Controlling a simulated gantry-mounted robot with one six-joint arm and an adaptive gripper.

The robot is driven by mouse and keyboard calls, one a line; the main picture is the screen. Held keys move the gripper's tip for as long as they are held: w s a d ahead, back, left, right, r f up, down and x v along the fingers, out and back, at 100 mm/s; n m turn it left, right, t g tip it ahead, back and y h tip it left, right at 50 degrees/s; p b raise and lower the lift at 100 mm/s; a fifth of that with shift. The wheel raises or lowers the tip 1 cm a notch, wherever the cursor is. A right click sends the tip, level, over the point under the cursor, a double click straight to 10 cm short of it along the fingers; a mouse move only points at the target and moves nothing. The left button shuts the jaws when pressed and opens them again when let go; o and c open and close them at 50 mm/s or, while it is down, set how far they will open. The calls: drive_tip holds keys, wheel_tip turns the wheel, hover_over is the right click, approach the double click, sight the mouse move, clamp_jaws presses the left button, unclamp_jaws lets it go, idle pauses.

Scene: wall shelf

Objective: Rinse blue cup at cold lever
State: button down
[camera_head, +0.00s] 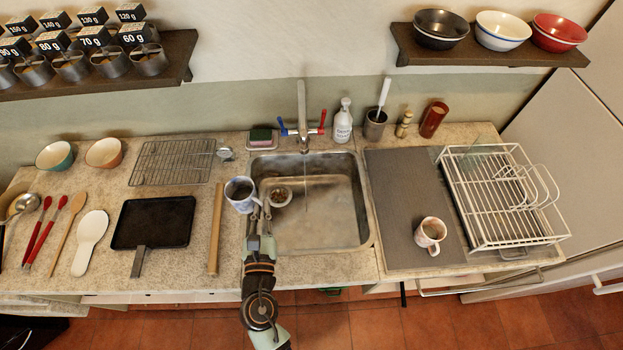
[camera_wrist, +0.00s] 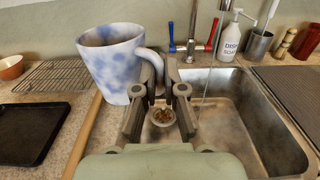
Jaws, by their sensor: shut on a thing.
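The blue cup (camera_head: 240,193), white with blue blotches, also shows in the wrist view (camera_wrist: 112,65). It is upright at the left rim of the sink (camera_head: 340,240), with a dark inside. My gripper (camera_head: 261,208) is shut on its handle at the cup's right side; the fingers also show in the wrist view (camera_wrist: 161,80). The tap (camera_head: 302,115) stands behind the sink, with the blue cold lever (camera_head: 283,127) on its left and a red lever (camera_head: 322,120) on its right. A thin water stream (camera_wrist: 205,85) falls from the spout, right of the cup.
A strainer (camera_head: 280,195) lies in the sink's left part. A rolling pin (camera_head: 215,230) and black pan (camera_head: 154,222) are to the left. A second cup (camera_head: 430,234) stands on the grey mat (camera_head: 395,190), beside the white dish rack (camera_head: 500,200). A soap bottle (camera_head: 343,122) stands behind the sink.

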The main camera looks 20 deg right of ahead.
drive_tip(key=shift+s+d, duration=0.1)
drive_tip(key=shift+d, duration=0.4)
drive_tip(key=shift+a, duration=0.15)
drive_tip(key=shift+a, duration=0.5)
drive_tip(key=shift+d+p, duration=0.15)
drive_tip(key=shift+p, duration=0.15)
drive_tip(key=shift+d, duration=0.5)
drive_tip(key=shift+a, duration=0.15)
drive_tip(key=shift+a, duration=0.45)
